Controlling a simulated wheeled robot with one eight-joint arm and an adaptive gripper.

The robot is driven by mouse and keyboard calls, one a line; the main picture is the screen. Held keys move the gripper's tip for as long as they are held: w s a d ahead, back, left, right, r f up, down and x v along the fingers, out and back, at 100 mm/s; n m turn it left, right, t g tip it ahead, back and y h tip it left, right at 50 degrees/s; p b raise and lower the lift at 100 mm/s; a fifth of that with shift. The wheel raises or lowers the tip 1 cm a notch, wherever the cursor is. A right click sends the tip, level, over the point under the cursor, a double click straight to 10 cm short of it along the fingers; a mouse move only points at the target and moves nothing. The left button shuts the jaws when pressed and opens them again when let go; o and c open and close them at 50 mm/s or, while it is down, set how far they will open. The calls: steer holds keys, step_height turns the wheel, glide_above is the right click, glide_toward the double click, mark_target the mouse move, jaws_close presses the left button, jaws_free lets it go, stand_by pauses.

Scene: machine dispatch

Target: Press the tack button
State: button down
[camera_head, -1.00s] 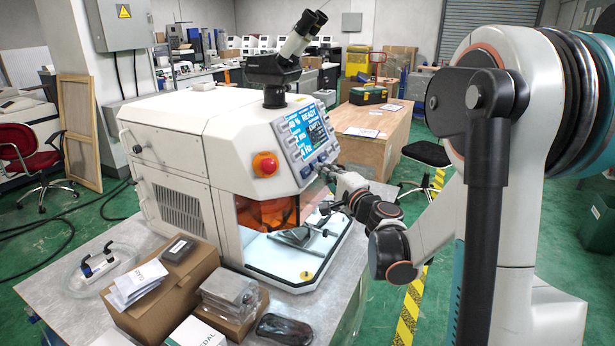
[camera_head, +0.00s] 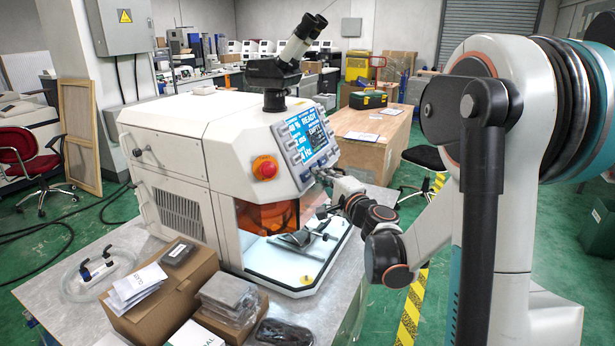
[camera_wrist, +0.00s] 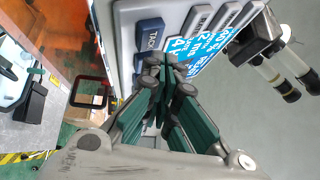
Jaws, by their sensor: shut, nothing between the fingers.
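The white machine (camera_head: 195,140) stands on the bench, with a blue display (camera_head: 310,130) on its sloped panel. The TACK button (camera_wrist: 150,32) is a dark blue key with white lettering on the panel edge, seen in the wrist view. My gripper (camera_wrist: 160,72) is shut and empty. Its fingertips lie just below the TACK button in the wrist picture; I cannot tell whether they touch it. In the head view my gripper (camera_head: 326,176) is small, at the panel's lower right edge.
A red emergency stop (camera_head: 265,167) sits on the machine front near the panel. A microscope eyepiece (camera_head: 297,42) rises from the top. The orange-windowed chamber (camera_head: 265,215) is below the panel. Cardboard boxes (camera_head: 165,295) crowd the front of the bench.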

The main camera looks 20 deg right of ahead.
stand_by(0.7)
steer(key=shift+w+a+f+b, duration=0.2)
steer(key=shift+w+b, duration=0.1)
steer(key=shift+w+a+f, duration=0.2)
steer(key=shift+w+a, duration=0.05)
steer(key=shift+w, duration=0.05)
stand_by(0.8)
stand_by(0.3)
steer(key=shift+s+d+r, duration=0.4)
steer(key=shift+s+d, duration=0.05)
steer(key=shift+s, duration=0.2)
steer(key=s+d+r, duration=0.1)
steer(key=s+d+r+p, duration=0.1)
steer(key=s, duration=0.1)
steer(key=shift+s+d+r, duration=0.1)
steer(key=shift+s+d, duration=0.15)
steer(key=shift+d, duration=0.15)
steer(key=shift+a, duration=0.1)
stand_by(0.7)
